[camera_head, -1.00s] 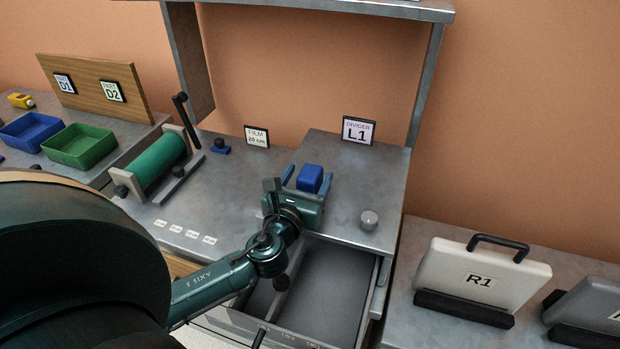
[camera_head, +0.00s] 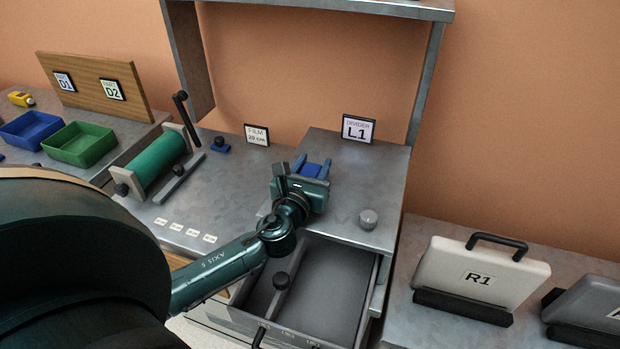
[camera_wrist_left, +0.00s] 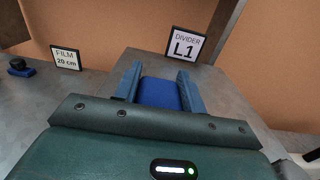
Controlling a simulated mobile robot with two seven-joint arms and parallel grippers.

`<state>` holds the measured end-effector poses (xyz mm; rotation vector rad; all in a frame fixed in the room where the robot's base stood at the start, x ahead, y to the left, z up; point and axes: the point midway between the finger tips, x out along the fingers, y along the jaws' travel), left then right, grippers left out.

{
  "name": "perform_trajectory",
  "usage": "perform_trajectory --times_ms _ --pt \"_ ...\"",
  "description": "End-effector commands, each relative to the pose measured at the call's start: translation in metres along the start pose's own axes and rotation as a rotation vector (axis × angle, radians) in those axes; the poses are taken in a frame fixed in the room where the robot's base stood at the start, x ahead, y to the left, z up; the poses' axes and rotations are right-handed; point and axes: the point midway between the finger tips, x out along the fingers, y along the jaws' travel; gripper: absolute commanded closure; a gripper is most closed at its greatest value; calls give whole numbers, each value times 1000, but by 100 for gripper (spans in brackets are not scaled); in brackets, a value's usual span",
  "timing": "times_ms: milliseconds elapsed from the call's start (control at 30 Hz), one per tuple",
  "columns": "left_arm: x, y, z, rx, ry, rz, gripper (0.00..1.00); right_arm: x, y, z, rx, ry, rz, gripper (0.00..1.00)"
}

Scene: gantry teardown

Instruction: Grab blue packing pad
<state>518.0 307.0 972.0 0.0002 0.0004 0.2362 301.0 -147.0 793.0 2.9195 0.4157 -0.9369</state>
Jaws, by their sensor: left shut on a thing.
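The blue packing pad (camera_head: 311,170) sits on the raised grey block in front of the L1 divider sign. It also shows in the left wrist view (camera_wrist_left: 159,93), between the two blue fingers. My left gripper (camera_head: 312,166) is shut on the pad, with one finger on each side of it. The gripper body hides the pad's near part. My right gripper is in neither view.
An open grey drawer (camera_head: 335,290) juts out below the block. A round grey knob (camera_head: 368,218) stands on the block's right side. A green roll (camera_head: 158,160) and green and blue bins (camera_head: 80,146) are to the left.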

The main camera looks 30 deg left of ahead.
Motion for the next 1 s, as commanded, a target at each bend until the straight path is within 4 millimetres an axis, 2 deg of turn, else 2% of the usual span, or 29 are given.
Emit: perform_trajectory --times_ms 100,367,467,800,1000 --pt "0 0 0 0 0 0 81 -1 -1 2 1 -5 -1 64" --pt "0 0 4 0 -1 0 81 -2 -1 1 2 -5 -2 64" --pt "0 0 17 -1 -3 0 81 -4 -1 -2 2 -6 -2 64" --pt "0 0 83 1 -4 -3 82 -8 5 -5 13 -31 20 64" --pt "0 0 99 0 -1 -1 82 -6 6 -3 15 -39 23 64"
